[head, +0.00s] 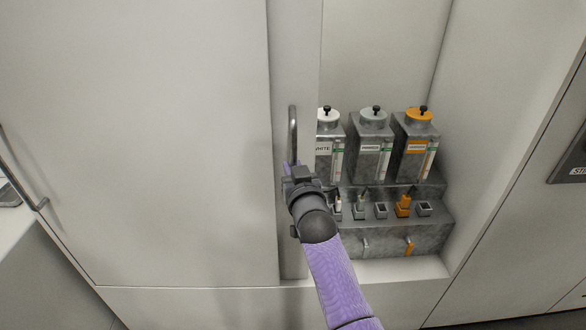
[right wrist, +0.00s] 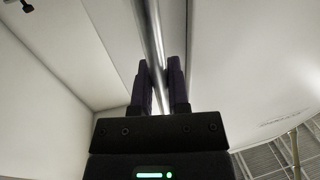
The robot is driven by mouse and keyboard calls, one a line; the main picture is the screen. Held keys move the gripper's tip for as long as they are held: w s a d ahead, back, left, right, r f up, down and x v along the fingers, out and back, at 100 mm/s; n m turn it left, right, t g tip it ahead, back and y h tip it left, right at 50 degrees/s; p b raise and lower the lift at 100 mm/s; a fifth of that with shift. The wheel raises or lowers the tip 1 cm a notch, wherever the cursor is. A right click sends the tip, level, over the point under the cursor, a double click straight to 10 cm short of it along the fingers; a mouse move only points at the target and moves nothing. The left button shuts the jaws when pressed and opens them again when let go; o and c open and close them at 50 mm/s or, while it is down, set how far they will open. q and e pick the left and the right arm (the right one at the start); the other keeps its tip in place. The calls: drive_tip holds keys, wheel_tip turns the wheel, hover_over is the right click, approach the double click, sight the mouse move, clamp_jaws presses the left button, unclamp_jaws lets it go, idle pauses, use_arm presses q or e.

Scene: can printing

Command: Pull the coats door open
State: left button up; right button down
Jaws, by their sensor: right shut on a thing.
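The coats door (head: 296,60) shows in the head view as a narrow pale upright strip, with the open bay to its right. Its grey bar handle (head: 292,125) stands upright on it. My right gripper (head: 292,172) is at the lower part of the handle. In the right wrist view the metal handle (right wrist: 152,25) runs between the two dark fingers of the right gripper (right wrist: 158,80), which are shut on it. The lower end of the handle is hidden by the gripper in the head view. My left gripper is not in view.
Inside the bay stand a white-lidded canister (head: 328,130), a grey-lidded canister (head: 373,140) and an orange-lidded canister (head: 416,145) on a stepped grey stand (head: 430,232). A broad pale panel (head: 140,140) fills the left, with another bar handle (head: 20,180) at the far left.

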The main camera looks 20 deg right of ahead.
drive_tip(key=c, duration=0.7)
unclamp_jaws()
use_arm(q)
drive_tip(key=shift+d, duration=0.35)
use_arm(e)
drive_tip(key=shift+o, duration=0.3)
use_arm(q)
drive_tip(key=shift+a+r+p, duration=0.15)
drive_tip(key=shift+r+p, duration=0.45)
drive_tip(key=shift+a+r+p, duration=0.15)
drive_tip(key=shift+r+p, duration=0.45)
use_arm(e)
drive_tip(key=s, duration=1)
drive_tip(key=shift+a, duration=0.15)
